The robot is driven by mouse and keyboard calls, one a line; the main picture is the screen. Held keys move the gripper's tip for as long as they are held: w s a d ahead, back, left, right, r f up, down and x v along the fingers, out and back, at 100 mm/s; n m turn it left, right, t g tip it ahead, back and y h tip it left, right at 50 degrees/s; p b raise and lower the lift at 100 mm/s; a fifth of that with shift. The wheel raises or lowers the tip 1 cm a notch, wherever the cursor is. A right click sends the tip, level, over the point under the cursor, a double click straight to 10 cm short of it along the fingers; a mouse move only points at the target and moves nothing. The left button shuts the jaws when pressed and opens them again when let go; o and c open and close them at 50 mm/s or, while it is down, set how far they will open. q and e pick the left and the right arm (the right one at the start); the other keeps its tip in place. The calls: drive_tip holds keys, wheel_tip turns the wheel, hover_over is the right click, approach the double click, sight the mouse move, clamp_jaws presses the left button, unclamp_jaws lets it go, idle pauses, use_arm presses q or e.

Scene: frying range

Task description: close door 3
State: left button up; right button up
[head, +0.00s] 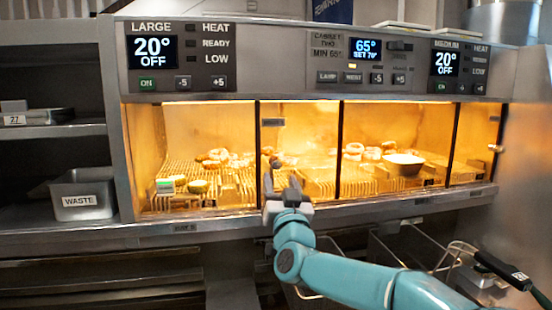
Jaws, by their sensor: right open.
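The heated cabinet (300,211) has a lit, glazed-looking front split by dark upright posts into several bays. No door number is readable, so I cannot tell which bay is door 3, nor whether its door is open or shut. A small dark knob (276,163) shows in the second bay from the left. Another small knob (495,148) is at the far right edge. My right gripper (283,184) is open, with its fingers pointing up just below the dark knob. I see nothing between the fingers, and contact cannot be told. My left gripper is out of view.
Ring-shaped food and a pale bowl (404,159) sit on wire racks inside. The control panel (290,60) runs above. A WASTE bin (83,197) stands on the left shelf. Wire baskets (410,250) and a black handle (503,270) are at lower right.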

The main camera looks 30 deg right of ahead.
sight(276, 168)
drive_tip(key=p+x, duration=0.2)
drive_tip(key=x, duration=0.4)
drive_tip(key=shift+d, duration=0.1)
clamp_jaws()
